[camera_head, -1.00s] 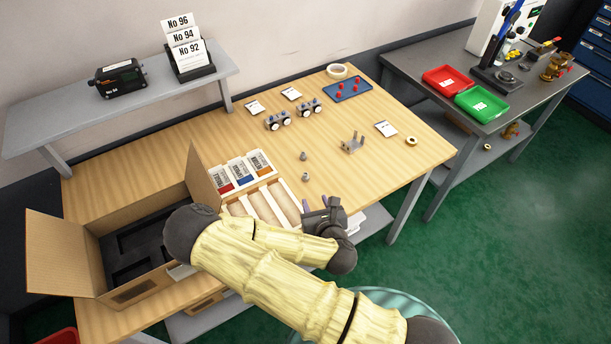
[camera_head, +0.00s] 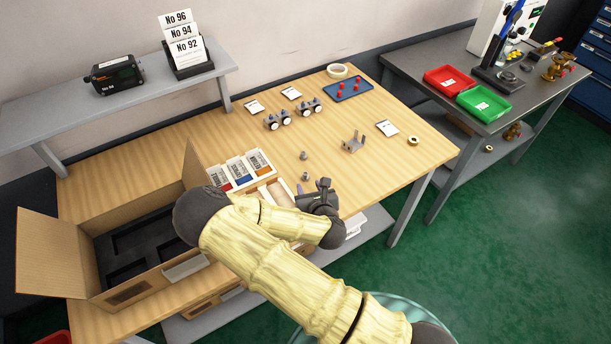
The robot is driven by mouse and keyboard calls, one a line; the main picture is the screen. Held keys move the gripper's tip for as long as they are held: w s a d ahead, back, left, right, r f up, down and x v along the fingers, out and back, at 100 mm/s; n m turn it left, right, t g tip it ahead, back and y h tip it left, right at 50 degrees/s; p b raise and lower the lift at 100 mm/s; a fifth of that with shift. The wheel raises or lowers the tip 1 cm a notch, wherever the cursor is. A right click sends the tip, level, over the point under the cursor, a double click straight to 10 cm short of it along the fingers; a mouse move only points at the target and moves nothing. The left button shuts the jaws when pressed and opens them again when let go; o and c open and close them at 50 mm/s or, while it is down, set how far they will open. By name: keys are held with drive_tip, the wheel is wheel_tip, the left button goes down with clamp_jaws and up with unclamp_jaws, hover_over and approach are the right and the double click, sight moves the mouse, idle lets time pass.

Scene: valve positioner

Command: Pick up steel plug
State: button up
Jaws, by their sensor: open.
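Two small grey metal pieces that look like steel plugs stand on the wooden table. One plug (camera_head: 303,155) is farther back, and the other plug (camera_head: 305,176) is nearer my arm. My gripper (camera_head: 311,186) is open and low over the table's front part, just in front of the nearer plug. The fingers show small and dark, and nothing can be made out between them. I cannot tell whether a finger touches the nearer plug.
A grey bracket with upright pins (camera_head: 353,144) stands right of the plugs. A brass ring (camera_head: 413,141) lies near the right edge. A compartment box (camera_head: 240,172) and an open carton (camera_head: 62,255) are at left. Gauge assemblies (camera_head: 278,120) stand farther back. Bare wood surrounds the farther plug.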

sight(306, 176)
drive_tip(key=shift+p+x, duration=0.3)
drive_tip(key=shift+x, duration=1.8)
drive_tip(key=x, duration=0.2)
drive_tip(key=d+p+x, duration=0.1)
drive_tip(key=x, duration=0.1)
drive_tip(key=shift+w+a+f+p, duration=0.1)
drive_tip(key=shift+w+f+p, duration=0.1)
drive_tip(key=shift+p, duration=0.1)
drive_tip(key=shift+w+a+f, duration=0.2)
drive_tip(key=shift+w, duration=0.15)
drive_tip(key=shift+d, duration=0.1)
clamp_jaws()
